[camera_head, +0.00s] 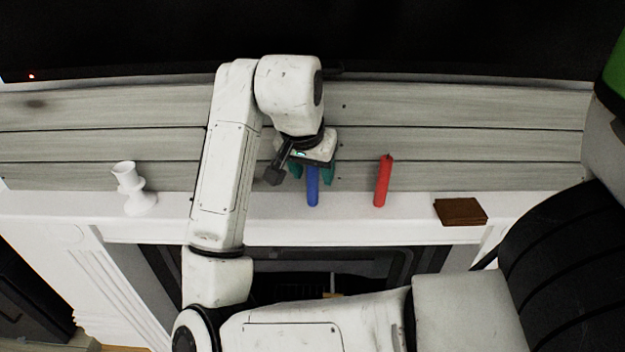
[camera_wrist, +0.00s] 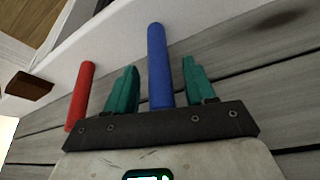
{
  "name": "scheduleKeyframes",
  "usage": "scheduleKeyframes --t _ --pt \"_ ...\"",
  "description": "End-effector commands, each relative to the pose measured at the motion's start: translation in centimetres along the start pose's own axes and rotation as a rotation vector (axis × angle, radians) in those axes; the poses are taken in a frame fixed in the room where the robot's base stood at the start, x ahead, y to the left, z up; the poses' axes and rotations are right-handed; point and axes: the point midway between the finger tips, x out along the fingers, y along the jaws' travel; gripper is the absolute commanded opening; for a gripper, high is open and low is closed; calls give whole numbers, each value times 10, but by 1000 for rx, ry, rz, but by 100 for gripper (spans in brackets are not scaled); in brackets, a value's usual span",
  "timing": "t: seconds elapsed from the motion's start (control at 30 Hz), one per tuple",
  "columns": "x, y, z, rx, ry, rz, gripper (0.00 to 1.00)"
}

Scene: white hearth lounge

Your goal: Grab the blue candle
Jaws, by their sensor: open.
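The blue candle (camera_head: 312,188) is on the white mantel, partly hidden behind my gripper in the head view. In the wrist view the blue candle (camera_wrist: 158,62) extends between the two teal fingers of my gripper (camera_wrist: 160,85). My gripper (camera_head: 314,172) is open, with a finger on each side of the candle. A gap shows between the candle and each finger in the wrist view. The candle's near end is hidden behind the dark gripper base.
A red candle (camera_head: 383,180) is to the right of the blue one; it also shows in the wrist view (camera_wrist: 80,97). A brown block (camera_head: 460,211) is farther right on the mantel (camera_head: 240,228). A white candle holder (camera_head: 133,188) stands at left. Grey planks (camera_head: 480,142) back the mantel.

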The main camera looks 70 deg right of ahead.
Motion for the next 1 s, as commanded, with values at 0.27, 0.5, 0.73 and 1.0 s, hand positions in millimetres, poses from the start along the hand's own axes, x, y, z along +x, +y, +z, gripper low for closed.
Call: scheduleKeyframes --t 0.27,0.5,0.73,1.0 --pt "3 0 0 0 0 0 54" --pt "3 0 0 0 0 0 32" --pt "3 0 0 0 0 -1 10" --pt "3 0 0 0 0 -1 0"
